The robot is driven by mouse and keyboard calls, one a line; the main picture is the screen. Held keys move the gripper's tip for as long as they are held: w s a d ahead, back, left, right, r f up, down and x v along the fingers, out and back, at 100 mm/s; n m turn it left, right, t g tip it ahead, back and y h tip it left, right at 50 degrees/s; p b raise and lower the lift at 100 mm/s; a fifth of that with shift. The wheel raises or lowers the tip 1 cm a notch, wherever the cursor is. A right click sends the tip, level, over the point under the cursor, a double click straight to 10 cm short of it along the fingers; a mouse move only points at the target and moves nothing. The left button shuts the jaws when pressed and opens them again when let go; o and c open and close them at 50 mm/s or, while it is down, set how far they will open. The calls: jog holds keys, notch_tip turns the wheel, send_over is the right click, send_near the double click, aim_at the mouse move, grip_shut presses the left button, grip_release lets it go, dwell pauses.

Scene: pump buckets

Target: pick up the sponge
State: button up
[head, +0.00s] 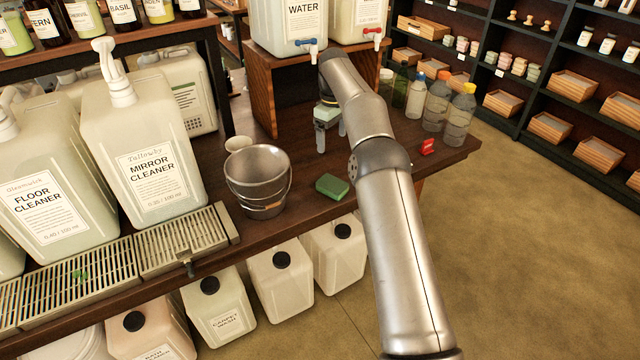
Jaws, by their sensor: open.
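The sponge (332,187) is a small green block. It lies flat on the dark wooden table (300,205) near the front edge, just right of a metal bucket (258,180). My gripper (330,135) is above the table behind the sponge, with its fingers pointing down. The fingers are apart, with nothing seen between them. It is apart from the sponge. My arm (390,240) comes in from the lower right and partly hides the gripper and the table behind it.
A mirror cleaner jug (140,150) and a drip tray (185,238) stand at the left. A water dispenser (290,25) sits on a wooden stand behind my gripper. Several bottles (437,100) and a red item (427,147) are at the right. Table around the sponge is clear.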

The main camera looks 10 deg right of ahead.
send_over(333, 183)
jog(key=f, duration=1.2)
jog(key=shift+s+a, duration=0.25)
jog(key=shift+a, duration=0.1)
jog(key=shift+w+d+f+p, duration=0.15)
jog(key=shift+f+p, duration=0.05)
jog(key=shift+f, duration=1.2)
jog(key=shift+w+d+f+p, duration=0.1)
jog(key=shift+f+p, duration=0.1)
jog(key=shift+f, duration=1.15)
jog(key=c, duration=1.2)
jog(key=shift+o, duration=0.2)
jog(key=shift+r, duration=0.1)
jog(key=shift+r, duration=0.5)
jog(key=s+r, duration=0.1)
jog(key=r, duration=0.1)
jog(key=s+r+b, duration=0.1)
jog(key=s+r, duration=0.1)
jog(key=r, duration=0.1)
jog(key=s+r+b, duration=0.1)
jog(key=r, duration=0.1)
jog(key=shift+s+r, duration=0.2)
jog(key=shift+s, duration=0.1)
jog(key=s+r+b, duration=0.2)
jog(key=s+r, duration=0.2)
jog(key=s, duration=0.5)
jog(key=shift+s+r, duration=0.2)
jog(key=shift+s, duration=0.05)
jog(key=shift+o, duration=0.7)
